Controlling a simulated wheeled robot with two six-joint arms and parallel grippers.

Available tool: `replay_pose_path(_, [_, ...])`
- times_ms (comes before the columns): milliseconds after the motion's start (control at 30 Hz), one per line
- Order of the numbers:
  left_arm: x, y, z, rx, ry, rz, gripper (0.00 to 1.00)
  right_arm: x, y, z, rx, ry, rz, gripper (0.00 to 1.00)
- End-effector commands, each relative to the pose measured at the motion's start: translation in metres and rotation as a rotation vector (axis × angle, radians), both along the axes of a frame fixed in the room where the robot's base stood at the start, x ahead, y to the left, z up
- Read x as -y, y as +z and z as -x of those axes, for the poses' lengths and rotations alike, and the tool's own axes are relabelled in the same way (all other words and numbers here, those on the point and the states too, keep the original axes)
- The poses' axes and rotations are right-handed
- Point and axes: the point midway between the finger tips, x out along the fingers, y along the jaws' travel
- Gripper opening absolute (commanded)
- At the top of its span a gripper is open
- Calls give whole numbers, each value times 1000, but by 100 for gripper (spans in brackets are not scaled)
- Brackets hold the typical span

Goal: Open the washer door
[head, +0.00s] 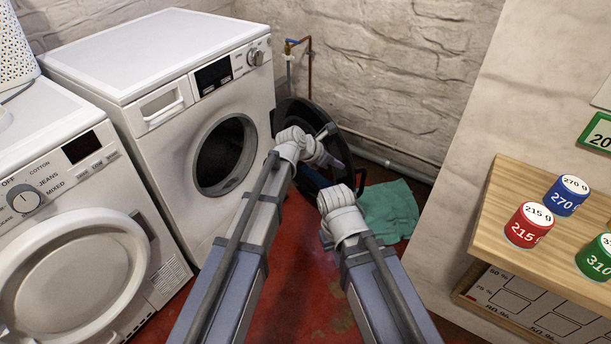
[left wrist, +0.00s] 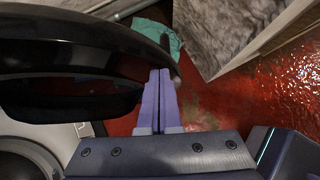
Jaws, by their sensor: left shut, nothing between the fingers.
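The washer (head: 185,125) with the dark display stands in the middle left of the head view. Its round drum opening (head: 226,152) is uncovered. The black-rimmed washer door (head: 345,140) is swung well out to the right, partly hidden behind my arms. In the left wrist view the dark door (left wrist: 70,50) fills the upper left. My left gripper (left wrist: 160,75) is shut and empty, its purple fingers beside the door's edge; I cannot tell whether they touch it. My right arm reaches in from the lower right of the head view; its jaws cannot be made out.
A second white machine (head: 75,250) with its round door closed stands at the left. A teal cloth (head: 392,210) lies on the red floor near the wall pipe. A wooden shelf (head: 490,220) with several coloured weights is at the right. The floor between is clear.

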Motion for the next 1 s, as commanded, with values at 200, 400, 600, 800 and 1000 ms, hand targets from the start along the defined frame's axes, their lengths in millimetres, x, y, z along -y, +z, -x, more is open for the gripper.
replay_pose_path(200, [59,0,-52,-1,-3,-1,0,0,0,0,0,0,0,0])
replay_pose_path(400, [90,0,-84,-1,-2,0,0,0,0,0,0,0,0,0])
replay_pose_path(600, [106,0,-103,-1,-2,0,0,0,0,0,0,0,0,0])
replay_pose_path(800, [111,0,-109,-1,-1,0,0,0,0,0,0,0,0,0])
replay_pose_path(1000, [111,0,-109,-1,-1,0,0,0,0,0,0,0,0,0])
